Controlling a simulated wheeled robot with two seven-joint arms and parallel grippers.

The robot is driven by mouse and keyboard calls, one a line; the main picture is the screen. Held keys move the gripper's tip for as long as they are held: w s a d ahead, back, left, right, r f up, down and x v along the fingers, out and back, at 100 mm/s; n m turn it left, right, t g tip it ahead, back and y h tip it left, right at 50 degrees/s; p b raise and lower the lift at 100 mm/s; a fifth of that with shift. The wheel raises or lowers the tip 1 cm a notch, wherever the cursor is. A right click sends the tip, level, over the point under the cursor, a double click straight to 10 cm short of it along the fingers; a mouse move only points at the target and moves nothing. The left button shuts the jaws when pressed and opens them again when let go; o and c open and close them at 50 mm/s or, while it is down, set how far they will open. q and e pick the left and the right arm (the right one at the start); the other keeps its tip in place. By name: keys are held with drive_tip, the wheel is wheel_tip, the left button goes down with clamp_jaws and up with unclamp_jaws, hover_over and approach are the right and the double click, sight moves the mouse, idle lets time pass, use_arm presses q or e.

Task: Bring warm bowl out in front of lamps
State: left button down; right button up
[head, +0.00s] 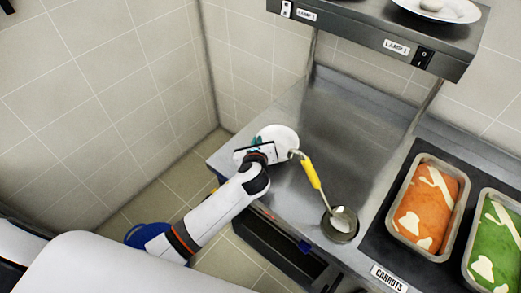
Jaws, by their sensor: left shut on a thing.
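A white bowl (281,136) is at the left end of the steel counter (345,125), partly hidden behind my left gripper. My left gripper (258,145) is shut at the bowl's near left side, with teal fingertips showing at its edge. Whether the bowl rests on the counter or is slightly raised, I cannot tell. A white dish (428,13) with pale round things is on top of the shelf. My right gripper is not in view.
Pans of orange food (430,205) and green food (497,240) are at the right. Tiled walls (100,80) close off the left and back.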

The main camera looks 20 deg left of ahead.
use_arm(q)
drive_tip(key=shift+s+f, duration=0.1)
drive_tip(key=shift+f, duration=1.5)
drive_tip(key=c, duration=1.5)
unclamp_jaws()
drive_tip(key=shift+f, duration=0.1)
drive_tip(key=shift+c, duration=0.2)
drive_tip(key=v, duration=1.2)
drive_tip(key=shift+b, duration=0.35)
